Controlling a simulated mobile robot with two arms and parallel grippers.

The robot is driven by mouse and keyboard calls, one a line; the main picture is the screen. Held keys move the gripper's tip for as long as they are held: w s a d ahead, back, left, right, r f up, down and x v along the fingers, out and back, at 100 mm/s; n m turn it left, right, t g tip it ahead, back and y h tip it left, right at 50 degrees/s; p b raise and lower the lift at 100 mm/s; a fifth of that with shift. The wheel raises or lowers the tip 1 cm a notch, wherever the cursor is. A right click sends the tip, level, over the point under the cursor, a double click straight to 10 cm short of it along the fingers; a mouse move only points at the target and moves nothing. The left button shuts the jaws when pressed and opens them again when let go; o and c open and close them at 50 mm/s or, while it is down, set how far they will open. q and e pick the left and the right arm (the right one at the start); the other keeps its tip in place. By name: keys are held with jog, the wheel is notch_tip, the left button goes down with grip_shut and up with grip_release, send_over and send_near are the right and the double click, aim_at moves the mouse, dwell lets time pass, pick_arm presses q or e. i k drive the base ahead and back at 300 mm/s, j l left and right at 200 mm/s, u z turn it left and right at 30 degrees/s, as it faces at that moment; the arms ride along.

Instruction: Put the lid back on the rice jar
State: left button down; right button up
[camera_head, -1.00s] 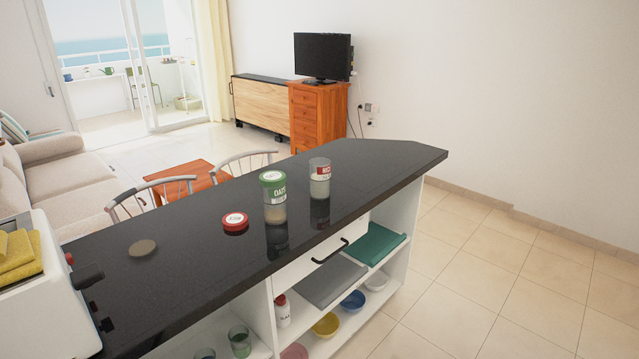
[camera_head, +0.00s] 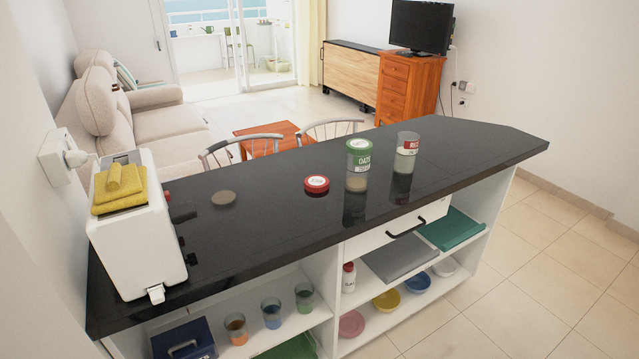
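The rice jar (camera_head: 405,153) is a clear jar with a red label and pale contents, standing upright without a lid on the dark counter (camera_head: 280,217). A red lid (camera_head: 316,184) with a pale centre lies flat on the counter, left of the jars and apart from them. Between them stands the oats jar (camera_head: 358,166) with a green lid on it and a green label. Neither of my grippers is in view.
A white toaster (camera_head: 137,236) with yellow cloths (camera_head: 119,187) on top stands at the counter's left end. A round brownish disc (camera_head: 224,198) lies near it. Shelves below hold glasses (camera_head: 271,313), bowls (camera_head: 386,301) and a blue box (camera_head: 184,340). Chairs (camera_head: 247,147) stand behind the counter.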

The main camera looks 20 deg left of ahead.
aim_at(407, 142)
jog(key=i+l+u, duration=0.15)
jog(key=i+l, duration=0.25)
jog(key=i+l+u, duration=0.2)
jog(key=i+l, duration=0.15)
jog(key=l, duration=0.15)
jog(key=i+l+u, duration=0.15)
jog(key=i+l, duration=0.2)
jog(key=l, duration=0.15)
